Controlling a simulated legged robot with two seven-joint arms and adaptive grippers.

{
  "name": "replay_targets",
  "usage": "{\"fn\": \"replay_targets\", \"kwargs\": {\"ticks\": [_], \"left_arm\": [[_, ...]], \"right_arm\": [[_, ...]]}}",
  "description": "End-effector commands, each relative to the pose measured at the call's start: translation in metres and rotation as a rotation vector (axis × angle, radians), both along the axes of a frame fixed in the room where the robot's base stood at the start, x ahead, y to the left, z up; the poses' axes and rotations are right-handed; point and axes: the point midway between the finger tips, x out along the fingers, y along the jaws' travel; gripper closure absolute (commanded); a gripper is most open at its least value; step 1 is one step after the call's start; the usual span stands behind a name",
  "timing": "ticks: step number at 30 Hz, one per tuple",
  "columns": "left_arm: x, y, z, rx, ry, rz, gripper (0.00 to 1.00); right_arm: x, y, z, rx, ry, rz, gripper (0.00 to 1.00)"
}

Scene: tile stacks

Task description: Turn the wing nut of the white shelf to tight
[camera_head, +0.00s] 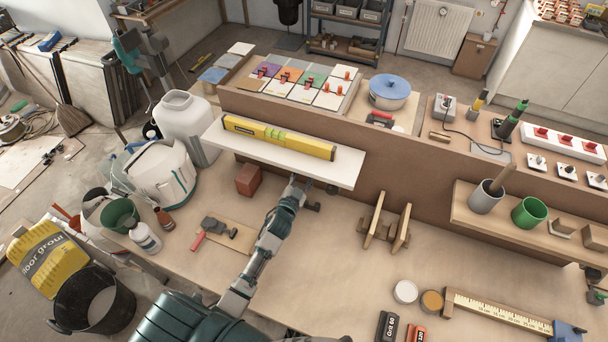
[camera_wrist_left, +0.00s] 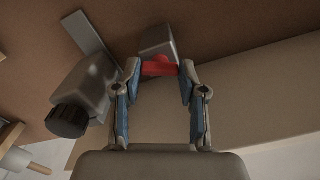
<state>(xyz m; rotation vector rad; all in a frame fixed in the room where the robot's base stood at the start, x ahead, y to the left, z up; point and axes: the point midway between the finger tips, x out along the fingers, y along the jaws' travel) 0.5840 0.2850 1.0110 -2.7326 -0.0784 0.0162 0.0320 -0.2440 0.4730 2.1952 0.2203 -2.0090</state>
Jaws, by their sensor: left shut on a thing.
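The white shelf (camera_head: 215,135) juts from the front of the brown panel in the head view and carries a yellow spirit level (camera_head: 280,137). The red wing nut (camera_wrist_left: 158,67) shows in the left wrist view, in front of a grey block (camera_wrist_left: 158,40). My left gripper (camera_head: 297,184) reaches under the shelf's front edge. In the left wrist view its two fingers (camera_wrist_left: 160,72) are shut on the wing nut from both sides. The head view hides the wing nut. My right gripper is in neither view.
A grey fitting with a black knob (camera_wrist_left: 68,120) sits left of the fingers in the wrist view. In the head view a red-brown block (camera_head: 248,180) stands left of my gripper and wooden brackets (camera_head: 385,225) to the right. The bench between is mostly clear.

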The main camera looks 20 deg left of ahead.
Motion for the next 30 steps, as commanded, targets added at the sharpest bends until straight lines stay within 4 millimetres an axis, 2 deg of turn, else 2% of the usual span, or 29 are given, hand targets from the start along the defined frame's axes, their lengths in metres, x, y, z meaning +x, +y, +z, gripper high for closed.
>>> {"fn": "replay_targets", "kwargs": {"ticks": [21, 30], "left_arm": [[0.0, -0.001, -0.003, 0.678, 0.043, -0.002, 0.93], [-0.001, -0.001, -0.004, 0.916, 0.057, -0.003, 0.93]], "right_arm": [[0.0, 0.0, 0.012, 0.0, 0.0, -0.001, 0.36], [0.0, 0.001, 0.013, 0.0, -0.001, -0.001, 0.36]]}}
